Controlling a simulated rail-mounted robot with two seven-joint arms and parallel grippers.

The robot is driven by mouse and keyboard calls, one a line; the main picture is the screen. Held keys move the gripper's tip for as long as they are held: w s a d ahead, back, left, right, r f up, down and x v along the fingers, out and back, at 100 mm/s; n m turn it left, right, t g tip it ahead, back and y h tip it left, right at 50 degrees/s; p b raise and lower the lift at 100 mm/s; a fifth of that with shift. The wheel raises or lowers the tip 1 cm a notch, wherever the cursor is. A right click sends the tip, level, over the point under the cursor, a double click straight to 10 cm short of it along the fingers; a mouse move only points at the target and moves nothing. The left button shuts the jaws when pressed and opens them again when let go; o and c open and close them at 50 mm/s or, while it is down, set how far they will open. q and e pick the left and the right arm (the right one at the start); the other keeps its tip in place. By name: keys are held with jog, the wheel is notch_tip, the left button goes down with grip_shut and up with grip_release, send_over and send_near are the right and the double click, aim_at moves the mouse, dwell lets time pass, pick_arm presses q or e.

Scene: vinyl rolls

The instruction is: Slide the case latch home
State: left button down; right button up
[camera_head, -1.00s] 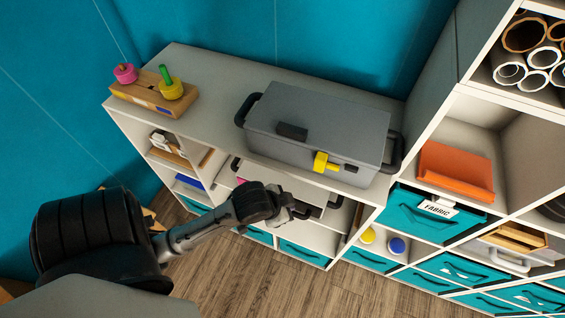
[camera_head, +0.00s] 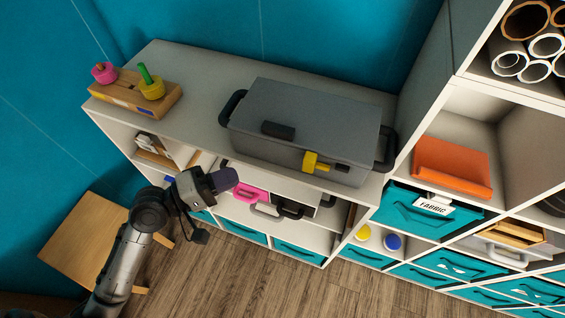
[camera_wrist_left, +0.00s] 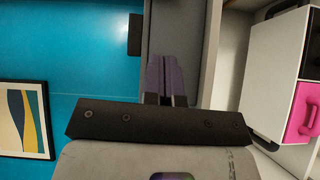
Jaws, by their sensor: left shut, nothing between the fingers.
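A grey case (camera_head: 305,120) with black side handles stands on the white shelf top. Its yellow latch (camera_head: 312,161) is on the front face, left of a dark slot piece (camera_head: 340,168). My left gripper (camera_head: 224,180) is in front of the shelf, left of and below the latch, apart from the case. Its purple fingers show shut and empty in the left wrist view (camera_wrist_left: 166,75). The latch is not visible in the left wrist view. My right gripper is not in view.
A wooden block with pink and yellow pegs (camera_head: 135,95) sits at the shelf top's left end. Below are a pink-handled case (camera_head: 250,194) and teal drawers. A wooden stool (camera_head: 85,238) stands at lower left. An orange item (camera_head: 452,166) lies in the right cubby.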

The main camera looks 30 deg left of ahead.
pick_arm(q)
jog(key=n+p, duration=0.1)
jog(key=p, duration=0.3)
send_near(317, 165)
jog(key=w+a, duration=0.1)
jog(key=w, duration=0.1)
jog(key=w+a+r, duration=0.1)
jog(key=w, duration=0.1)
jog(key=shift+a, duration=0.35)
jog(key=d, duration=0.2)
jog(key=d+p, duration=0.1)
jog(key=d, duration=0.1)
jog(key=shift+w+f, duration=0.15)
jog(key=shift+w, duration=0.1)
